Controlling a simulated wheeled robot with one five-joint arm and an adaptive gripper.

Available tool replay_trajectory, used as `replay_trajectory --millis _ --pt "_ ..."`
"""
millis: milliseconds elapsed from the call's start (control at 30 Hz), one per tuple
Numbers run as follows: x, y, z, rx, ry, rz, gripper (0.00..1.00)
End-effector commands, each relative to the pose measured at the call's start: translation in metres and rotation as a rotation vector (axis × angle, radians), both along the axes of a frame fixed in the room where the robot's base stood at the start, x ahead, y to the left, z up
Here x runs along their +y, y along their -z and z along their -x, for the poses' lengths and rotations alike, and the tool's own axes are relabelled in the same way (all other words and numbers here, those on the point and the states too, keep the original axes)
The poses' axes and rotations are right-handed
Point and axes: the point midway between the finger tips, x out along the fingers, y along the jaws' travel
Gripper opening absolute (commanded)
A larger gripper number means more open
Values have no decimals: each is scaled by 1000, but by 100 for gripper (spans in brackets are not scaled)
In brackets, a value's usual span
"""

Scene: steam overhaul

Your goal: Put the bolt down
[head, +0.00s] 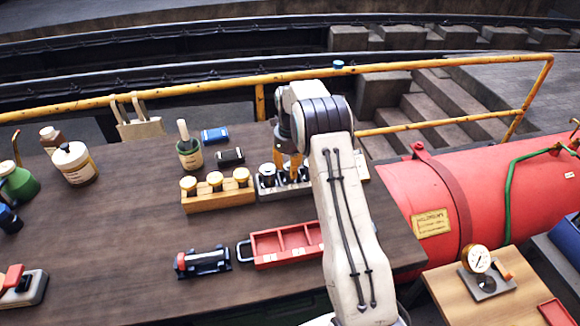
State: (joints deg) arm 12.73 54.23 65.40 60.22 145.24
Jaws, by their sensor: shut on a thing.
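My gripper (291,168), with orange-yellow fingers, points down over the grey block (284,190) in the middle of the table. It is shut on a small dark bolt, largely hidden by the fingers and arm. A steel-topped bolt (267,171) stands upright in the left end of this block. I cannot tell whether the held bolt is seated in the block or just above it. The block's right end is hidden behind my arm. A wooden block (217,201) with three brass-topped pieces stands just left of it.
A red compartment tray (287,249) lies in front, partly behind my arm. A dark tool (202,262) lies left of it. A brush pot (190,153) and blue (215,135) and black (230,157) small items stand behind. The table's left middle is clear. A red boiler (400,190) is at right.

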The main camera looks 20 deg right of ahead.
Motion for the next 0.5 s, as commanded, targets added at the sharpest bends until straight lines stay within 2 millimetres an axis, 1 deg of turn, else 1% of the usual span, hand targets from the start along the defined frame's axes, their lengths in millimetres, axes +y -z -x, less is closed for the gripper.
replay_trajectory --millis 233,267,333,500 --pt "0 2 -1 -3 0 1 1" --pt "0 3 0 0 0 0 39" --pt "0 2 0 0 0 0 46" --pt "0 2 0 0 0 0 46"
